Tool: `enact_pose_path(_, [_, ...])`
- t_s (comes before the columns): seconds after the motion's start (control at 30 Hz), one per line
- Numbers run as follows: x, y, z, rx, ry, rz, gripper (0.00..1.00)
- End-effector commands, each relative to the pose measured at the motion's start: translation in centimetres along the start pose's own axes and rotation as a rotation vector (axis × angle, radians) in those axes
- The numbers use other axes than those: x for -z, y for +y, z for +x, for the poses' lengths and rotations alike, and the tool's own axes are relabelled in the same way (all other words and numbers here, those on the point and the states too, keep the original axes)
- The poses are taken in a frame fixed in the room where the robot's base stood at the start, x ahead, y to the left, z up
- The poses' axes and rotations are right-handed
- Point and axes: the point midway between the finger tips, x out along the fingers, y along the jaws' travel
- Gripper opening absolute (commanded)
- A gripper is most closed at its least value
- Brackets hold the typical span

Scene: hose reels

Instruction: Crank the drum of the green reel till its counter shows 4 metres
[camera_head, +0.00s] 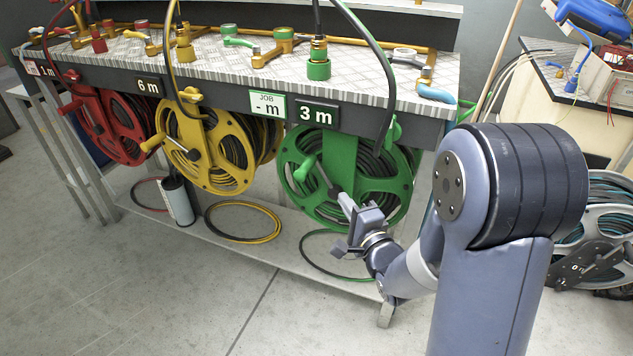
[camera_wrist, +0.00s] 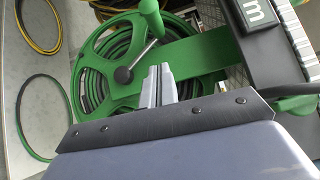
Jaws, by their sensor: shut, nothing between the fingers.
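The green reel (camera_head: 404,186) hangs under the bench, with dark hose wound on its drum. Its counter (camera_head: 316,114) reads 3 m. Its crank has a green knob (camera_head: 305,168) on the left and a grey arm running to the hub. My gripper (camera_head: 345,203) is shut and empty in front of the reel, near the hub. In the wrist view, the closed fingertips (camera_wrist: 158,72) lie just right of the hub and below the knob (camera_wrist: 151,14). The drum (camera_wrist: 80,75) and crank arm (camera_wrist: 135,61) show there too. I cannot tell whether the fingers touch the reel.
The yellow reel (camera_head: 205,184) reads 6 m and the red reel (camera_head: 108,160) 1 m. A canister (camera_head: 178,201) stands on the low shelf. Floor at front left is clear.

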Motion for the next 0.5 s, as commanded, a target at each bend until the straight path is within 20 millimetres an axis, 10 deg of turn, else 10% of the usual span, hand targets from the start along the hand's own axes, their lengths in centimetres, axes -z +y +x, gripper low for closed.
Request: enact_pose_path(0.5, [-1.9,0.2,8.6,0.0,-0.005,-0.002,0.0])
